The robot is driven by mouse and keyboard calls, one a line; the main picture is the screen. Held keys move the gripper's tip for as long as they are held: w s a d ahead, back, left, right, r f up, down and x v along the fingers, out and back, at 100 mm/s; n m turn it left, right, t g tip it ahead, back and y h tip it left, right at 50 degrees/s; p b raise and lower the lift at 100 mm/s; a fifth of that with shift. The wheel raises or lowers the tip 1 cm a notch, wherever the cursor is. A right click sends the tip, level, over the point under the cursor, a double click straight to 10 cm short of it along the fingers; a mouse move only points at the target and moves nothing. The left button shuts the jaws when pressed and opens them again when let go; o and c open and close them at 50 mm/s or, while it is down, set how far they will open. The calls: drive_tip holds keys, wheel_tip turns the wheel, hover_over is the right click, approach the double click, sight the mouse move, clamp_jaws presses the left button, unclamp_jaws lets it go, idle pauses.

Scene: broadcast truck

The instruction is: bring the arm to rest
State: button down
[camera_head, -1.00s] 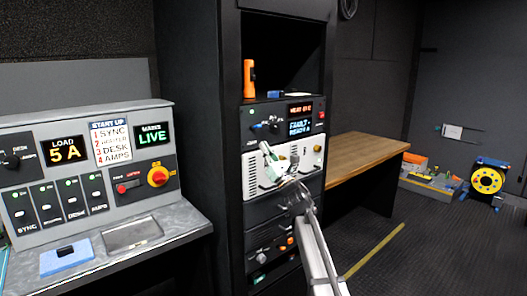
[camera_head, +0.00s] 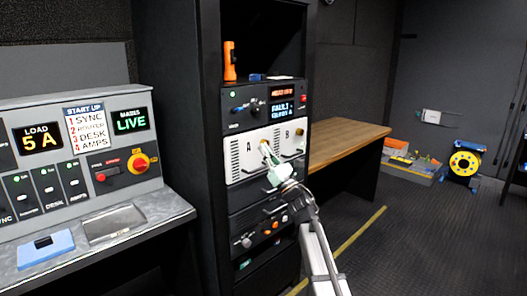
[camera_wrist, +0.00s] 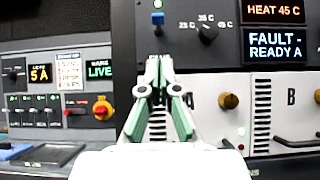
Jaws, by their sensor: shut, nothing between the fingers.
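My gripper (camera_head: 266,152) is in front of the equipment rack, at the white panel (camera_head: 238,166) marked A and B. My arm reaches up to it from the lower right of the head view. In the wrist view the pale green fingers of my gripper (camera_wrist: 159,62) are together at the tips, with nothing between them. They point at the rack, below a blue item (camera_wrist: 158,18) and left of the letter A. I cannot tell how far the tips are from the panel.
The rack unit above (camera_head: 265,106) has a dial and displays; the lower one reads FAULT - READY A. A control desk (camera_head: 75,150) stands left, showing LOAD 5 A and MAINS LIVE. An orange torch (camera_head: 230,62) stands on the rack shelf.

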drive_tip(key=w+d+f+m+h, duration=0.3)
drive_tip(key=d+f+m+h, duration=0.2)
drive_tip(key=f+m+h, duration=0.55)
drive_tip(key=w+d+f+m+h, duration=0.2)
drive_tip(key=d+f+m+h, duration=0.5)
drive_tip(key=m, duration=0.7)
drive_tip(key=s+d+f+m+g+h+p, duration=0.1)
drive_tip(key=s+f+m+g, duration=0.25)
drive_tip(key=f, duration=0.55)
drive_tip(key=s+d+f+m+g, duration=0.1)
drive_tip(key=s+f+m+g, duration=0.25)
drive_tip(key=f, duration=0.55)
drive_tip(key=s+d+f+m+g+h+p, duration=0.1)
drive_tip(key=s+f+m+g, duration=0.2)
drive_tip(key=f, duration=0.6)
drive_tip(key=s+f+m+g+p, duration=0.1)
drive_tip(key=s+f+m+g, duration=0.25)
drive_tip(key=s+f, duration=0.65)
drive_tip(key=s+f+m+g+p, duration=0.1)
drive_tip(key=s+f+m+g, duration=0.25)
drive_tip(key=s+f, duration=0.7)
drive_tip(key=s+f+m+g+y+p, duration=0.1)
drive_tip(key=s+g, duration=0.3)
drive_tip(key=s, duration=1.5)
drive_tip(key=s+f+m+g+y+p, duration=0.1)
drive_tip(key=s+f+g+p, duration=0.2)
drive_tip(key=s, duration=1.6)
drive_tip(key=shift+s+a+f+m+g, duration=0.25)
drive_tip(key=shift+a+m+g, duration=0.15)
drive_tip(key=shift+g, duration=0.7)
